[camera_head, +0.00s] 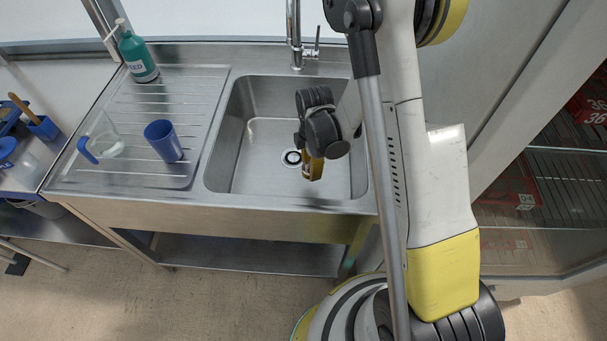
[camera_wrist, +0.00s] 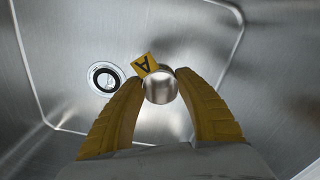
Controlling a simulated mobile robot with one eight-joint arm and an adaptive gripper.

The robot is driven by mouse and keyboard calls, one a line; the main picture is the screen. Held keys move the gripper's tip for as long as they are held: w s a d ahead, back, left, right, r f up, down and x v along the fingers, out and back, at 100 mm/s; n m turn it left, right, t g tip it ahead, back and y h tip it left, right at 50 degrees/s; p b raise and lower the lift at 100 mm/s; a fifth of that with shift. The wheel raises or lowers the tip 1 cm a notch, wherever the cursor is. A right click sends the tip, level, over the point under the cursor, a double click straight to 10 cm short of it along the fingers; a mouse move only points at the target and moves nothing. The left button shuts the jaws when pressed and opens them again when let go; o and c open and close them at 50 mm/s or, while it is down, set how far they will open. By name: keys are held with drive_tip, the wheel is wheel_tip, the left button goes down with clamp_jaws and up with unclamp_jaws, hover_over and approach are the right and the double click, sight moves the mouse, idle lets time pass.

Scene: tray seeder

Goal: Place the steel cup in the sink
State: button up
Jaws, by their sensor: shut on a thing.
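My gripper (camera_wrist: 159,75) has two yellow fingers and is shut on the steel cup (camera_wrist: 160,90). The cup is small, shiny and round, with a yellow tag marked "A" at its upper left. In the head view, my gripper (camera_head: 313,168) points down inside the sink basin (camera_head: 265,130), right of the drain. The cup cannot be made out there. In the wrist view, the basin floor lies behind the cup, with the drain to its left. I cannot tell whether the cup touches the floor.
A blue cup (camera_head: 163,141) and a clear jug (camera_head: 105,137) with a blue handle stand on the ribbed drainboard (camera_head: 190,85) left of the basin. A green bottle (camera_head: 138,56) stands behind them. The tap (camera_head: 295,35) rises at the basin's back edge.

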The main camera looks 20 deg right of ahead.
sight(305, 165)
drive_tip(key=w+f, duration=0.1)
drive_tip(key=w+a+f, duration=0.1)
drive_tip(key=shift+w+b, duration=0.3)
drive_tip(key=shift+w, duration=0.05)
drive_tip(key=shift+f+b, duration=0.95)
drive_tip(key=shift+f, duration=0.9)
drive_tip(key=shift+f, duration=0.15)
drive_tip(key=o, duration=1.2)
drive_tip(key=shift+o, duration=0.2)
